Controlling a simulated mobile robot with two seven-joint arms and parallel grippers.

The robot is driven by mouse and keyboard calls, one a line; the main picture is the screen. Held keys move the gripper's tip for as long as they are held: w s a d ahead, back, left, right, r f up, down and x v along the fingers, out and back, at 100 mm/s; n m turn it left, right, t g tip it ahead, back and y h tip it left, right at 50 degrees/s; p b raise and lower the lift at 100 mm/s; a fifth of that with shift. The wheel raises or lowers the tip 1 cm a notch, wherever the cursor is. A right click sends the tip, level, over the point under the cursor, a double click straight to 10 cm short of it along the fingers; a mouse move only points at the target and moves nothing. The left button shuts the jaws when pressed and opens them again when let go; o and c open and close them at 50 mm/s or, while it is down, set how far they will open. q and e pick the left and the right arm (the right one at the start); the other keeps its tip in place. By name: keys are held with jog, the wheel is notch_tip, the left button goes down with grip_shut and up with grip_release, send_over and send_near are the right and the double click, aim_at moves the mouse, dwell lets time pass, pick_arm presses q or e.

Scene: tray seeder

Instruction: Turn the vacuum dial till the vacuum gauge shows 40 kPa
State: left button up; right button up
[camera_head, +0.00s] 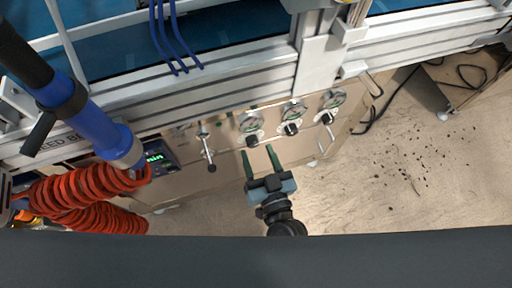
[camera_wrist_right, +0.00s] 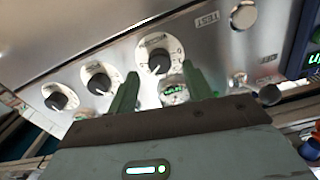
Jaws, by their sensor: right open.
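Three black dials sit in a row on the machine's metal front panel, each with a round gauge above it in the head view: left dial (camera_head: 252,140), middle dial (camera_head: 291,129), right dial (camera_head: 326,118). Their gauges are the left (camera_head: 250,123), middle (camera_head: 294,113) and right (camera_head: 333,99). My right gripper (camera_head: 256,150) is open and empty, in front of the left dial. In the right wrist view that dial (camera_wrist_right: 159,62) shows between the fingertips, apparently untouched. My left gripper is not in view.
A metal lever (camera_head: 208,154) and a green-lit display (camera_head: 157,158) are left of the dials. A blue cylinder (camera_head: 95,118) and red coiled hose (camera_head: 75,190) fill the far left. An aluminium rail (camera_head: 230,80) runs above the panel. The floor at right is open, with dark crumbs.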

jog(key=shift+x, duration=1.1)
jog(key=c, duration=1)
jog(key=shift+o, duration=0.2)
jog(key=shift+m, duration=2.1)
jog(key=o, duration=1)
jog(key=shift+c, duration=0.2)
